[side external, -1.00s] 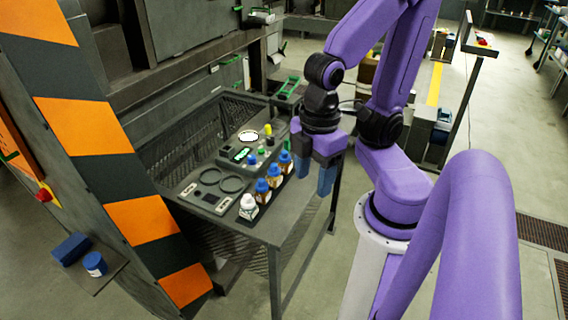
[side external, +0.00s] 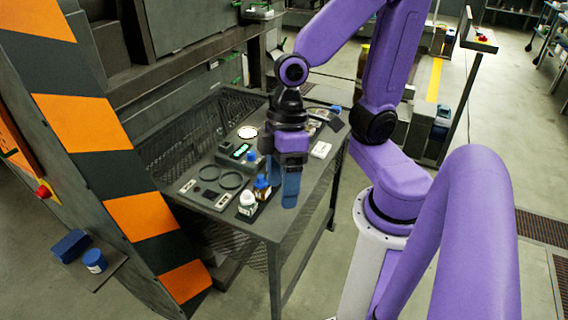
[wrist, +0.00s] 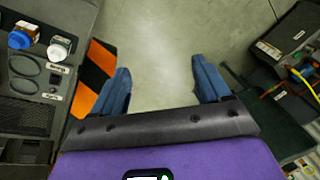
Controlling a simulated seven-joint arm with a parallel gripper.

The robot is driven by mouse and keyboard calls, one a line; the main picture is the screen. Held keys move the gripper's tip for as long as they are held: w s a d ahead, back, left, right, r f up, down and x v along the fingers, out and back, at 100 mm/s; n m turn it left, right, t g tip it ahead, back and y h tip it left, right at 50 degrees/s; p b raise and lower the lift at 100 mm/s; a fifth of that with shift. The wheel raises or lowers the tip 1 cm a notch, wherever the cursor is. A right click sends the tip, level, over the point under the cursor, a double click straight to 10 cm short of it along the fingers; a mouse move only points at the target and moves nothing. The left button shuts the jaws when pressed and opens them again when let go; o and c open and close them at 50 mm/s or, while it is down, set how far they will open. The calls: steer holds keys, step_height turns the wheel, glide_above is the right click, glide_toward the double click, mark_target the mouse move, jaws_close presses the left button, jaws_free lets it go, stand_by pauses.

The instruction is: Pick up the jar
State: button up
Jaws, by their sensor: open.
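A small white jar with a blue lid (side external: 94,261) stands on a low shelf at the lower left of the side view. I do not make it out in the wrist view. My gripper (side external: 281,190) is far to its right, above the worktable's right part. Its blue fingers are apart, and in the wrist view (wrist: 160,68) only bare floor shows between them. On the table, a white-capped bottle (side external: 247,203) and a blue-capped bottle (side external: 261,188) stand left of my gripper, which hides others behind it. Their caps show at the wrist view's upper left.
A blue box (side external: 70,245) lies beside the jar. A post with orange and dark stripes (side external: 105,165) stands between the shelf and the worktable (side external: 265,228). The table also holds a plate with two rings (side external: 218,180). Open floor lies in front.

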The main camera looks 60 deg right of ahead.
steer(key=w+a+m+t+y, duration=0.2)
steer(key=w+m, duration=0.3)
steer(key=w, duration=0.4)
steer(key=w+d+f+m+t+h, duration=0.2)
steer(key=w+d+m, duration=0.3)
steer(key=w, duration=0.3)
steer(key=w+d+f+m+t+h, duration=0.1)
steer(key=w+d+m+t, duration=0.2)
steer(key=w+d+m, duration=0.3)
steer(key=w+d+f+m+g+h, duration=0.1)
steer(key=d+f+m+h, duration=0.15)
steer(key=d, duration=0.35)
steer(key=d+f+m+g+h, duration=0.1)
steer(key=d+f+m+h, duration=0.15)
steer(key=d, duration=0.45)
steer(key=s+d+f+m+g+h, duration=0.2)
steer(key=s+d+f+m+g, duration=0.15)
steer(key=s+d+m, duration=0.35)
steer(key=shift+n+g, duration=0.35)
steer(key=shift+n, duration=0.25)
steer(key=x, duration=1)
steer(key=shift+s+d+r, duration=0.1)
steer(key=shift+s+d, duration=0.05)
steer(key=shift+s, duration=0.15)
steer(key=shift+w+x, duration=0.2)
steer(key=shift+x, duration=1.45)
steer(key=shift+w+x, duration=0.2)
steer(key=shift+x, duration=1.4)
